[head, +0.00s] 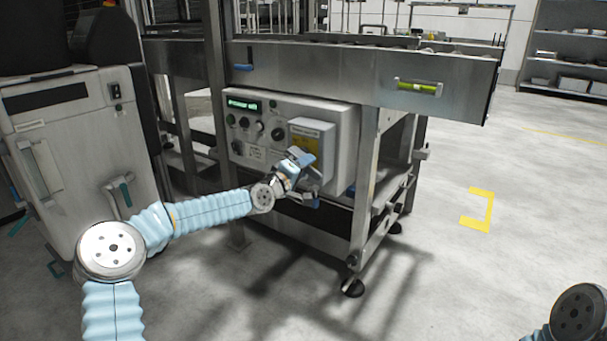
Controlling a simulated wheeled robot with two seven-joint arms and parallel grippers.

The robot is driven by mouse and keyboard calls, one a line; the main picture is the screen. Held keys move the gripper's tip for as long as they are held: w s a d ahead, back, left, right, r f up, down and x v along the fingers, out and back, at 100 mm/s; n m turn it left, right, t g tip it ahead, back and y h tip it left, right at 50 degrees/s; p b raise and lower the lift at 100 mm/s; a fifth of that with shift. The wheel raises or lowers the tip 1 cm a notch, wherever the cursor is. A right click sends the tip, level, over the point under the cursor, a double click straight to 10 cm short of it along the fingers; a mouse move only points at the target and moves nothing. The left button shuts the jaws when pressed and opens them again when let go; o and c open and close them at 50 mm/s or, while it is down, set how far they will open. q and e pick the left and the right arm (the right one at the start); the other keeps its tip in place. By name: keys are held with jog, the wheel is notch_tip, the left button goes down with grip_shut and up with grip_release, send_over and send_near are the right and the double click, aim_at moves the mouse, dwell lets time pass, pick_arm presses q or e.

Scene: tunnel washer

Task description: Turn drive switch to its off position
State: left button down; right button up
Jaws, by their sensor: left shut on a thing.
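A control panel (262,133) sits on the frame below the steel beam, with a green display, several round buttons and a black knob (237,147). A grey box (326,150) with a yellow label stands out from its right part. My left gripper (305,182) is at the lower front of this box. It is shut on a part there, which the fingers hide. I cannot make out the drive switch by name or tell its position. My right gripper is out of view.
The steel beam (300,72) runs above the panel and carries a green-yellow vial (420,87). A grey cabinet (75,150) stands at the left. The floor on the right is clear, with a yellow corner marking (488,210). Shelves (572,60) stand at the back right.

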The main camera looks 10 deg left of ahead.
pick_arm(q)
jog(key=n, duration=0.1)
jog(key=n+b, duration=0.1)
jog(key=n, duration=0.1)
jog(key=shift+d+r+b, duration=0.1)
jog(key=shift+r+b, duration=0.2)
jog(key=shift+r+n+b, duration=0.3)
jog(key=shift+n+b, duration=0.05)
jog(key=shift+n, duration=0.55)
jog(key=shift+r, duration=0.1)
jog(key=c, duration=0.9)
grip_release()
jog(key=shift+s, duration=0.1)
jog(key=shift+b+v, duration=0.75)
jog(key=shift+v, duration=6.1)
